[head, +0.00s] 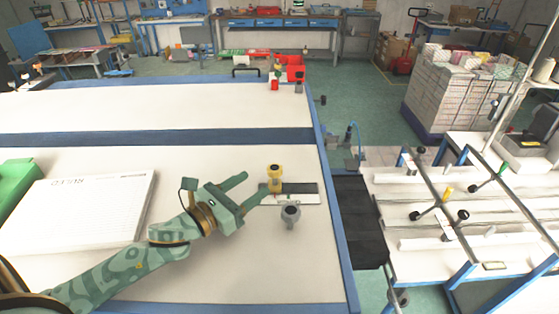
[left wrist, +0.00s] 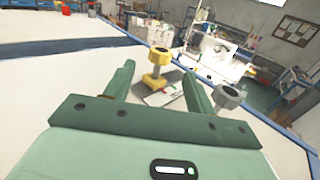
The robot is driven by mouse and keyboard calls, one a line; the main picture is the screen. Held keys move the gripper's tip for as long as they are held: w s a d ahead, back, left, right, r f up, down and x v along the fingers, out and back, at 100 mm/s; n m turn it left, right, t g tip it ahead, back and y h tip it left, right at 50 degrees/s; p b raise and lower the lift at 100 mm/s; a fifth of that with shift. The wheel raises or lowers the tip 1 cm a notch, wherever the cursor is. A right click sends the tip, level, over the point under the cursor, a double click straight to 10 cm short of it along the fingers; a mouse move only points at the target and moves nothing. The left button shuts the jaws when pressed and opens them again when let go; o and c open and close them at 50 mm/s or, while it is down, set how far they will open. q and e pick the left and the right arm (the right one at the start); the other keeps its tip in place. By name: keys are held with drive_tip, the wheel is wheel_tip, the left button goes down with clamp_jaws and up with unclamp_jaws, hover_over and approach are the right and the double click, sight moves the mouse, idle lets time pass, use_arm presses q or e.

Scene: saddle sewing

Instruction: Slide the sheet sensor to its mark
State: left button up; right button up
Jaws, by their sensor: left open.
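A yellow-topped piece (head: 275,172), which looks like the sheet sensor, stands upright on a dark and white strip (head: 302,188) on the white table. The left wrist view shows the yellow piece (left wrist: 158,58) and small green and red marks on the strip's pale part (left wrist: 168,92). A grey round-topped knob (head: 291,213) stands just in front of the strip. My left gripper (head: 254,184) is open, with its fingers pointing at the yellow piece. In the left wrist view the piece shows between the fingertips (left wrist: 158,74); whether they touch it is unclear. My right gripper is out of view.
A stack of white sheets (head: 80,210) lies left on the table, beside a green object (head: 15,180). A blue rail (head: 170,137) crosses behind. The table's blue edge (head: 335,220) is right of the strip.

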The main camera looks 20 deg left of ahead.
sight(280, 167)
use_arm(q)
drive_tip(key=p+x, duration=0.2)
drive_tip(key=x, duration=0.7)
drive_tip(key=shift+d+r, duration=0.1)
drive_tip(key=shift+w+d, duration=0.2)
drive_tip(key=shift+w, duration=0.4)
drive_tip(key=c, duration=1.1)
drive_tip(key=shift+o, duration=0.2)
drive_tip(key=shift+w+d, duration=0.3)
drive_tip(key=shift+d, duration=0.45)
drive_tip(key=shift+w+d, duration=0.35)
drive_tip(key=shift+d, duration=0.4)
drive_tip(key=o, duration=1.1)
drive_tip(key=shift+c, duration=0.2)
